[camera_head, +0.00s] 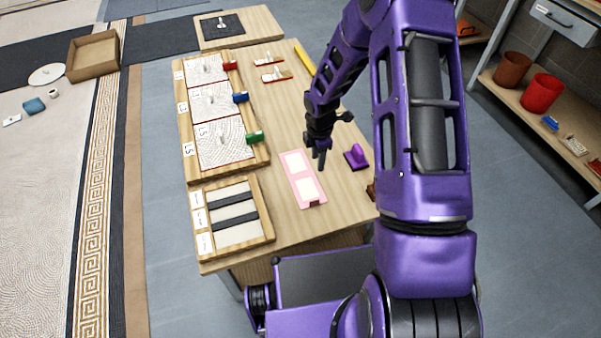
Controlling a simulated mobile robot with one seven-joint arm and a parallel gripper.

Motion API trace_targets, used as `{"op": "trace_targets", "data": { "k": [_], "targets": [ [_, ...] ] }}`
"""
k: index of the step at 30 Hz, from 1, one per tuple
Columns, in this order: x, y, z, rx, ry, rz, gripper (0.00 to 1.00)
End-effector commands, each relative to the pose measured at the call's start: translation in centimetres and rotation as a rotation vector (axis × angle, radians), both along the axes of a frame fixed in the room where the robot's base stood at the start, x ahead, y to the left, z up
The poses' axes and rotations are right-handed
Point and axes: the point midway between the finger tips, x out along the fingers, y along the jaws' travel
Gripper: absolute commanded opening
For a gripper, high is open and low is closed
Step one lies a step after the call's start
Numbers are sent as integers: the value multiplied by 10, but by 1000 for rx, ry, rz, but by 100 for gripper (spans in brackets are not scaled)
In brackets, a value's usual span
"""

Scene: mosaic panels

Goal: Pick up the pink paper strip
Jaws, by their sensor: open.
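The pink paper strip (291,162) lies flat on the wooden table, right of the middle of the tabletop. It carries two pale squares, and a small dark piece sits at its near end. My gripper (319,161) is above the strip's right side, pointing down, with its fingers open. Nothing shows between the fingers. The picture is too small to tell how far the fingertips are above the strip.
A purple block (356,157) stands right of the strip. A wooden frame with three mosaic panels (215,106) and a slotted tray (263,237) lie to the left. A yellow bar (305,58) lies farther back. Bare tabletop (270,110) separates them.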

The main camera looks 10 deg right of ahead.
Motion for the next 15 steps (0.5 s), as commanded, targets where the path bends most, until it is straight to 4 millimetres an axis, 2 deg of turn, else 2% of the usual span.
{"op": "trace_targets", "data": {
  "k": [3,8,15],
  "targets": [
    [-13,1,-10,18,62,-4,42],
    [-17,2,-31,24,84,-3,42],
    [-18,3,-84,23,83,-3,42]
  ]
}}
